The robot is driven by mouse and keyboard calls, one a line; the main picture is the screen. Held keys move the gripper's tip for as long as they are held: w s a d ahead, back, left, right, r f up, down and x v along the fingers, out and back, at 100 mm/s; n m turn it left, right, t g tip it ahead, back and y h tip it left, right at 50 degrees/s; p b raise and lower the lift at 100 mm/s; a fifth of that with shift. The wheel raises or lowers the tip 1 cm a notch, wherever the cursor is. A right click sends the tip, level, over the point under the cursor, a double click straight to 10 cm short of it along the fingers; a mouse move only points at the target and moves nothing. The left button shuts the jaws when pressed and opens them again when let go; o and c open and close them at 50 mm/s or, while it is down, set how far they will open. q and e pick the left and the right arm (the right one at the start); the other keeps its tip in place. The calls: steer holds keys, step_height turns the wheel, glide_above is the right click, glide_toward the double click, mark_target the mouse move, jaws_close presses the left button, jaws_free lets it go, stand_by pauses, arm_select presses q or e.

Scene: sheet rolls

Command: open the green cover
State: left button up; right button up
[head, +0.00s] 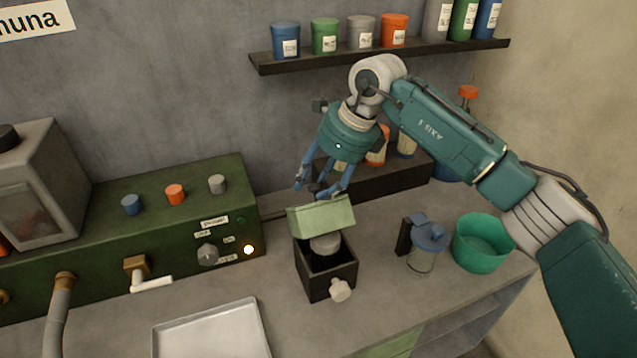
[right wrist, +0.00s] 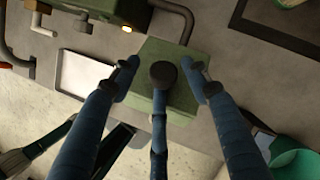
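The green cover (head: 322,215) is raised and tilted at the back of a small black box (head: 327,280) on the counter. The box's inside shows below it, with a round grey piece (head: 325,243) in it and a pale knob (head: 340,290) on its front. My right gripper (head: 320,189) is just above the cover's upper edge, fingers spread and pointing down. In the right wrist view the cover (right wrist: 178,98) lies beyond the open fingers, partly hidden by them. I cannot tell whether a finger touches it. My left gripper is not in view in the head view.
A blue-lidded jar (head: 428,240) and a green bowl (head: 482,242) stand right of the box. A metal tray (head: 210,332) lies at front left. A green control unit (head: 190,240) stands left. A dark rack (head: 385,183) and a wall shelf (head: 380,55) are behind.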

steer(key=shift+r, duration=0.15)
steer(key=v, duration=1.2)
steer(key=shift+s, duration=0.1)
